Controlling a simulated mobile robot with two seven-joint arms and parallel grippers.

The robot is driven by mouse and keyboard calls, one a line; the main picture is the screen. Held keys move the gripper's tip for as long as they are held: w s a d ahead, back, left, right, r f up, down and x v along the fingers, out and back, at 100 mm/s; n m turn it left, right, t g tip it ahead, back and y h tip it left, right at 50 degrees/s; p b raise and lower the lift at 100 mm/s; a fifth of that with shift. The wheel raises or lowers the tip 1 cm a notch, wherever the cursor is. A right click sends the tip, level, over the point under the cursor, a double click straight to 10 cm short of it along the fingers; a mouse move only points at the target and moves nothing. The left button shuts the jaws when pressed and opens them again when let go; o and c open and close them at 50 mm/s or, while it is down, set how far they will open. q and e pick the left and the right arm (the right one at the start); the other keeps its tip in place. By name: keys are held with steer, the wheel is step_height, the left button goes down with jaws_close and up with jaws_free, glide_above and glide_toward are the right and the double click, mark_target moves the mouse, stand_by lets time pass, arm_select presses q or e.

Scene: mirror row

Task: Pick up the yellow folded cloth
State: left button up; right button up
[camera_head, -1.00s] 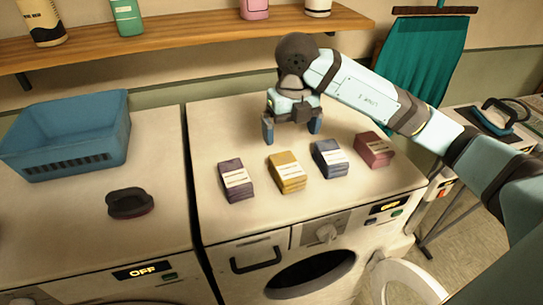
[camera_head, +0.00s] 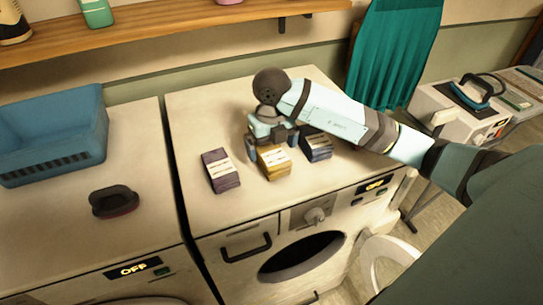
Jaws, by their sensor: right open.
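The yellow folded cloth (camera_head: 274,163), with a pale label band, lies on the right-hand washing machine's top (camera_head: 215,125). It sits between a purple folded cloth (camera_head: 221,171) on its left and a blue folded cloth (camera_head: 316,146) on its right. My right gripper (camera_head: 272,152) is open, pointing down at the yellow cloth's far end. One finger shows at the cloth's left and the other at its right, by the blue cloth. I cannot tell whether the fingers touch any cloth. My left gripper is not in view.
A blue basket (camera_head: 62,135) and a dark brush (camera_head: 114,201) are on the left-hand machine. A wooden shelf (camera_head: 165,30) runs along the wall behind. An iron (camera_head: 480,88) stands at the right. My forearm hides the red cloth's place.

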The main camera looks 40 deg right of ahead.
mark_target(272, 152)
steer(key=shift+s+f, duration=0.1)
steer(key=shift+f, duration=1.55)
steer(key=shift+c, duration=0.2)
steer(key=c, duration=1)
steer(key=shift+r, duration=0.15)
